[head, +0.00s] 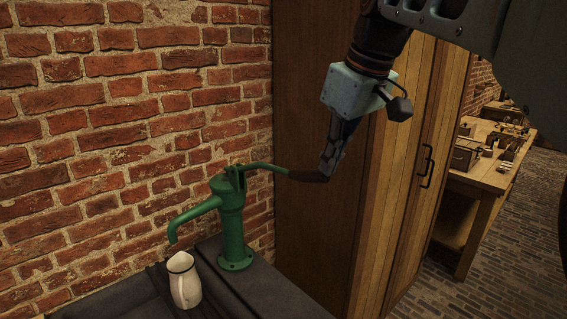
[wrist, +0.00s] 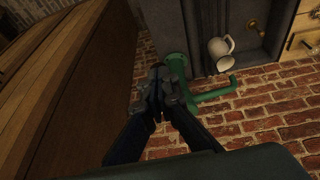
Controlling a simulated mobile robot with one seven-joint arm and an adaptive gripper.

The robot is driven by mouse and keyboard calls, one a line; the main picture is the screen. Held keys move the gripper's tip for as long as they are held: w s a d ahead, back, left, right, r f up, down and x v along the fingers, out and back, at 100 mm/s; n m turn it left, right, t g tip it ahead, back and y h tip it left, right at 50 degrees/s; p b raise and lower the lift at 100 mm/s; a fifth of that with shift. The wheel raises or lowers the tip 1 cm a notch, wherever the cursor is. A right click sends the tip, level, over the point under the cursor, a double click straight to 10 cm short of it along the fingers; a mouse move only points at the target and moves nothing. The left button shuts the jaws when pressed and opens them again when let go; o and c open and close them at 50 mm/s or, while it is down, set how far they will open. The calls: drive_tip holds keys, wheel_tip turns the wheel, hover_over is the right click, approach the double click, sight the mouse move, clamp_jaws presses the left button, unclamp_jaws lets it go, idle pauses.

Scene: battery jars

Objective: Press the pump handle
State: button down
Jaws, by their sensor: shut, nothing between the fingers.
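The green pump (head: 231,222) stands on a dark ledge by the brick wall. Its handle (head: 265,168) sticks out to the right, roughly level, and ends in a dark grip (head: 308,176). My gripper (head: 328,170) is shut and empty, pointing down at the outer end of the grip. It looks close to or touching the grip; I cannot tell which. In the wrist view, my gripper (wrist: 160,94) covers most of the handle, and the green pump (wrist: 177,64) shows beyond it.
A wooden cabinet (head: 312,110) stands behind and right of my gripper. A workbench (head: 492,165) with tools is farther right.

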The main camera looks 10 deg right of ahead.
drive_tip(key=f+b, duration=0.2)
drive_tip(key=shift+s+d+f+t+y+b, duration=0.2)
drive_tip(key=shift+s+t+y+b, duration=0.1)
drive_tip(key=shift+s+t+b, duration=0.1)
wheel_tip(320, 180, down, 18)
drive_tip(key=t+y+b, duration=0.3)
drive_tip(key=t+b, duration=0.1)
drive_tip(key=b, duration=2)
drive_tip(key=shift+s+d, duration=0.35)
drive_tip(key=shift+s, duration=0.1)
drive_tip(key=shift+f, duration=0.3)
drive_tip(key=shift+r, duration=0.15)
